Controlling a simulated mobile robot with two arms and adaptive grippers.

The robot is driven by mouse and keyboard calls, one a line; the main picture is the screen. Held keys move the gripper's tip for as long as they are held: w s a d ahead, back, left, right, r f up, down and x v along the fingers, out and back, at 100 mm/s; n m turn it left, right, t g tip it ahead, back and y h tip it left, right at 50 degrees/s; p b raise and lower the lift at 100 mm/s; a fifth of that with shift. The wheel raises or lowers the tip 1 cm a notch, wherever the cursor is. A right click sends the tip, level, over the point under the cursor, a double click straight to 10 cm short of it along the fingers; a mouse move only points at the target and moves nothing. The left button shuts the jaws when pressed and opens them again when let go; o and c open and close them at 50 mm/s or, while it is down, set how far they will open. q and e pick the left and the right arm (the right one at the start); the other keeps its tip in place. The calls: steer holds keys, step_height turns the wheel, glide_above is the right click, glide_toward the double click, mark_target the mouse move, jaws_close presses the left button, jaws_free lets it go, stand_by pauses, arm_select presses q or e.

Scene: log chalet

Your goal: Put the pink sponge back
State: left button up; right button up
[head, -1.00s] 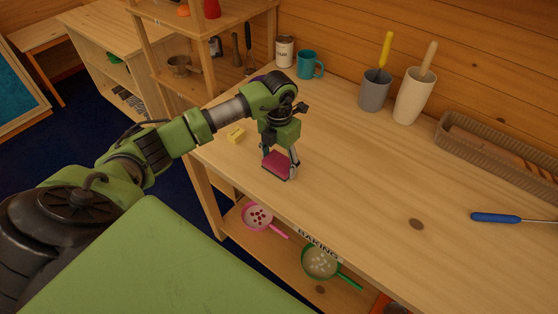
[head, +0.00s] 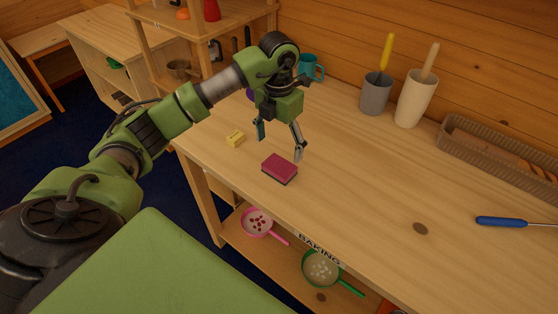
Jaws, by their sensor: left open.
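The pink sponge (head: 279,168), with a dark underside, lies flat on the wooden worktop (head: 350,180) near its front left edge. My left gripper (head: 279,147) is open and empty, above and just behind the sponge, with its fingers apart and clear of it. My right gripper does not show in the head view.
A teal mug (head: 311,67), a grey cup (head: 375,93), a cream cup (head: 414,98) and a woven tray (head: 500,155) stand along the back. A blue-handled tool (head: 501,221) lies right. The middle worktop is clear.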

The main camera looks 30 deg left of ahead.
arm_select(q)
step_height(320, 180, up, 4)
steer(key=shift+f, duration=0.2)
stand_by(0.5)
